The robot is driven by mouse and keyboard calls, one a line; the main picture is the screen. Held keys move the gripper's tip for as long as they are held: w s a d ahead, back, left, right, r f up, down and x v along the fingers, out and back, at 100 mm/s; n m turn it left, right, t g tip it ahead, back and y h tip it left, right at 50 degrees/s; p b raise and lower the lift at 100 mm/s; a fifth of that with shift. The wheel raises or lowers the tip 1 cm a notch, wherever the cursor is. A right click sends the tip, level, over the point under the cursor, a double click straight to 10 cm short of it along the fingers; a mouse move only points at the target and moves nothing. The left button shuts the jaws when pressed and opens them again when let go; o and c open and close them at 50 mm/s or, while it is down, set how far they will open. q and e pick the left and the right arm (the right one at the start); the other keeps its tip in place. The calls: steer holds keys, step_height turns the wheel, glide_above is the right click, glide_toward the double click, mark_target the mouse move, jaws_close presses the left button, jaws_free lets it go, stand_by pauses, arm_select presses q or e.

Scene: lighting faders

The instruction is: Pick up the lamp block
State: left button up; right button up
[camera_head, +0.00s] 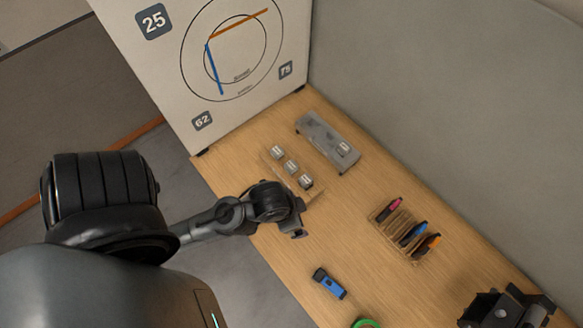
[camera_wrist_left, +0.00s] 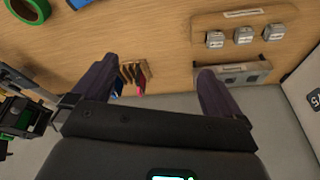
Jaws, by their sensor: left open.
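Three small grey blocks with pale tops stand in a row on a wooden board: one at the far end (camera_head: 278,152), one in the middle (camera_head: 291,167) and one nearest my arm (camera_head: 305,181). I cannot tell which block is the lamp block. My left gripper (camera_head: 299,231) is open and empty, above the table near the board's close end. In the left wrist view its fingers (camera_wrist_left: 157,70) are spread, with the blocks (camera_wrist_left: 243,35) up and to the right.
A wooden rack (camera_head: 398,235) holds pink, blue and orange items. A blue tool (camera_head: 329,283) and a green ring (camera_head: 366,323) lie at the front. A black device (camera_head: 507,307) stands bottom right. A white panel (camera_head: 215,50) and grey wall (camera_head: 450,90) bound the wooden table (camera_head: 345,220).

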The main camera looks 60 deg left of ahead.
stand_by(0.4)
arm_select(q)
steer(key=shift+c, duration=0.5)
steer(key=c, duration=0.3)
